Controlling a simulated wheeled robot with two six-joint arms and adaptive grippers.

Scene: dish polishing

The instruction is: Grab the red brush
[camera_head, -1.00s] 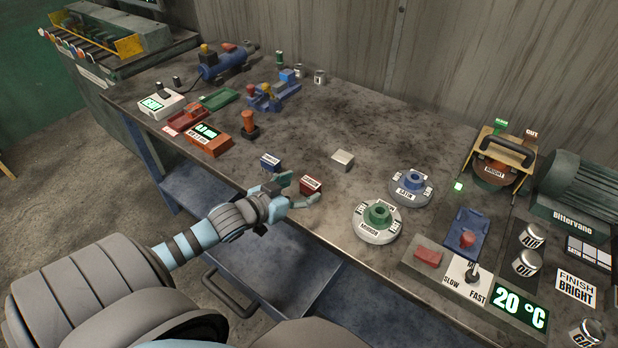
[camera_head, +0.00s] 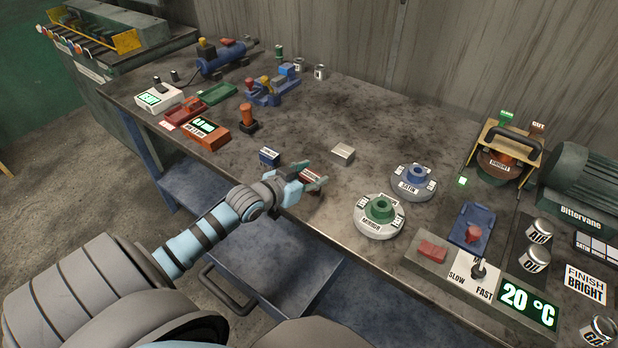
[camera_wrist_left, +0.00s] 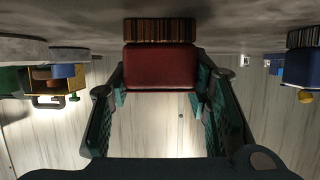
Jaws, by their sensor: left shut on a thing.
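The red brush (camera_head: 310,174) is at the front edge area of the workbench in the head view, partly hidden by my left gripper (camera_head: 308,182). In the left wrist view the brush's red block (camera_wrist_left: 160,68) sits between the two green finger pads, with its brown bristles toward the bench surface. My left gripper (camera_wrist_left: 160,88) is shut on the red block from both sides. I cannot tell whether the bristles touch the bench. My right gripper is not in view.
A blue brush (camera_head: 269,157) stands just left of the red one. A pale block (camera_head: 343,153) lies behind it. The green-hubbed wheel (camera_head: 380,216) and blue-hubbed wheel (camera_head: 413,182) lie to the right.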

